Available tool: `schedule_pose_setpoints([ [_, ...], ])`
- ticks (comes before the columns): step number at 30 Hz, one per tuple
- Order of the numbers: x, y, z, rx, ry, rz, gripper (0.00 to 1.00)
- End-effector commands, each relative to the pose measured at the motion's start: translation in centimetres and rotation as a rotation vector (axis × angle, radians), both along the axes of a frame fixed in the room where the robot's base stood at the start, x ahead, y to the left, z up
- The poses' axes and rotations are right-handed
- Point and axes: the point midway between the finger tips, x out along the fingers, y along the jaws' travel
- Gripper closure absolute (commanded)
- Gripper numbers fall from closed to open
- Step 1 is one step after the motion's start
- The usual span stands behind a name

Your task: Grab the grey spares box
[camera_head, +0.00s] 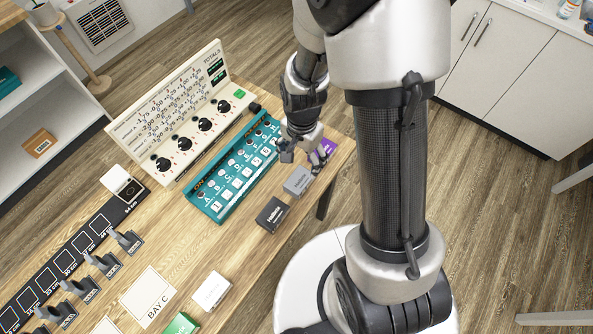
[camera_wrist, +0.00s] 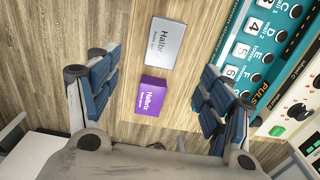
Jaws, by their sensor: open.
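The grey spares box (camera_head: 298,181) lies on the wooden table near its edge, between the teal panel and the table edge. It also shows in the wrist view (camera_wrist: 172,43), top centre, with "Halbrix" lettering. A purple box (camera_wrist: 151,98) lies just below it there, between my open fingers; the head view shows it (camera_head: 328,146) partly hidden by my gripper. My gripper (camera_head: 303,157) is open and empty, above the table beside the purple box. In the wrist view my gripper (camera_wrist: 158,72) spreads its fingers wide, with the grey box ahead of the fingertips.
A black box (camera_head: 272,214) lies close to the grey one; a white box (camera_head: 212,291) and a green box (camera_head: 182,324) lie farther along the edge. The teal button panel (camera_head: 219,208) and the upright totals board (camera_head: 130,128) stand alongside. Bare table lies around the boxes.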

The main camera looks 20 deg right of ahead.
Motion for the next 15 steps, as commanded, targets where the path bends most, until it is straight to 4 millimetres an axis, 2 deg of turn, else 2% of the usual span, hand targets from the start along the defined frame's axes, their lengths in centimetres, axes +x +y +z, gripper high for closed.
schedule_pose_setpoints([
  [1, -0.1, 0.0, -1.7, 0.0, 0.006, 0.0, 0.27],
  [9, -0.1, 0.0, -7.4, 0.0, 0.005, 0.002, 0.27],
  [15, 0.0, 0.0, -9.4, 0.0, 0.001, 0.003, 0.27],
])
